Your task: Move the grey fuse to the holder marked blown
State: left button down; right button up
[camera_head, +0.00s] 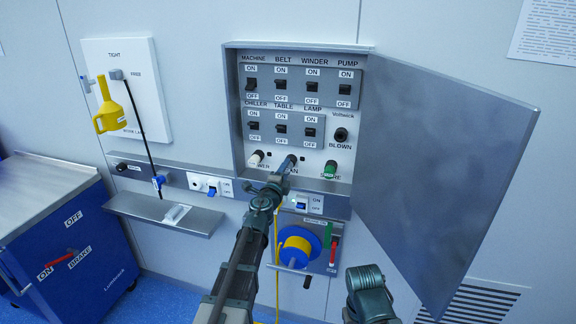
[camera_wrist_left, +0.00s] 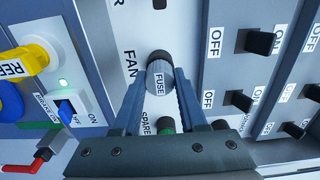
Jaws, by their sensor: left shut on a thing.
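The grey fuse (camera_wrist_left: 159,80), with a FUSE label, sits at the holder marked FAN on the panel. It also shows in the head view (camera_head: 291,160). My left gripper (camera_wrist_left: 160,92) is shut on it, one finger on each side. A dark ring shows behind the fuse; I cannot tell how deep it sits. In the head view my left gripper (camera_head: 283,171) reaches up to the panel's lower row. The holder marked BLOWN (camera_head: 341,134) is a black round socket to the upper right, with no coloured fuse showing. My right arm's end (camera_head: 369,291) is low; its fingers cannot be made out.
A white fuse (camera_head: 256,157) is left of the grey one and a green fuse (camera_head: 330,169) at SPARE is right. Switch rows (camera_head: 292,128) lie above. The open cabinet door (camera_head: 440,160) juts out right. A blue and yellow reel (camera_head: 295,246) hangs below.

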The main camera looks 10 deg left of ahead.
pick_arm(q)
jog(key=shift+s, duration=0.35)
dwell(0.3)
jog(key=s, duration=0.3)
jog(key=shift+s+a, duration=0.1)
jog(key=shift+s, duration=0.2)
dwell(0.3)
jog(key=s+d+r+p, duration=0.2)
jog(key=d+r+p, duration=0.4)
jog(key=d, duration=0.2)
jog(key=s+d+r+p, duration=0.3)
jog(key=d+r+p, duration=0.3)
jog(key=d, duration=0.2)
jog(key=shift+s, duration=0.25)
jog(key=shift+w, duration=0.15)
jog(key=shift+w+d, duration=0.1)
jog(key=shift+w, duration=2.7)
